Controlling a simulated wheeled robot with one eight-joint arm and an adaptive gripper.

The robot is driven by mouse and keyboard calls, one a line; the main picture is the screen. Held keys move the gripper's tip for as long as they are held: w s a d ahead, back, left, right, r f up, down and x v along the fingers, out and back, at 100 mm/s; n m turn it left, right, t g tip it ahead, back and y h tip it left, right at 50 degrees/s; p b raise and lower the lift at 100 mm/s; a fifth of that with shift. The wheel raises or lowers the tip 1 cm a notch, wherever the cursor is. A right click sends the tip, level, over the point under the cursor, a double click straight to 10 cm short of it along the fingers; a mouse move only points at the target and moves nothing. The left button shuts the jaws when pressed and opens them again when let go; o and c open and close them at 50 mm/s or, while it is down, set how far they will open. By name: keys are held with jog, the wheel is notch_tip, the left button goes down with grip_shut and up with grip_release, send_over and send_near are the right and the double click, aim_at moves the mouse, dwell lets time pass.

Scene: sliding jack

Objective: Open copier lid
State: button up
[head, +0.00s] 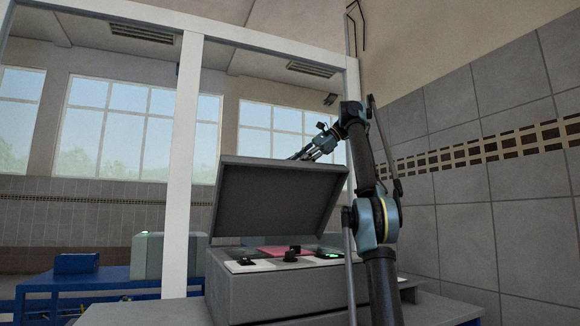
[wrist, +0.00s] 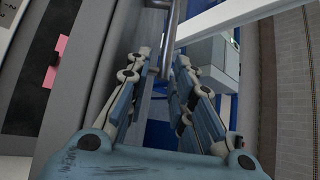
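The grey copier (head: 270,285) stands on a table in front of me, its lid (head: 278,200) tilted well up. The platen under the lid is exposed, with a pink sheet (head: 268,251) on it; the pink also shows in the wrist view (wrist: 60,60). My gripper (head: 298,157) is at the lid's upper edge, partly hidden behind it in the head view. In the wrist view its fingers (wrist: 160,72) are spread apart, with a metal bar (wrist: 168,45) reaching between them. I cannot tell whether the fingers touch the bar.
A blue table (head: 105,280) with a grey-green box (head: 155,256) stands at the left. A white post (head: 184,165) rises behind the copier. A tiled wall (head: 495,190) is close on the right.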

jog(key=shift+s+d, duration=0.2)
jog(key=shift+d, duration=2.85)
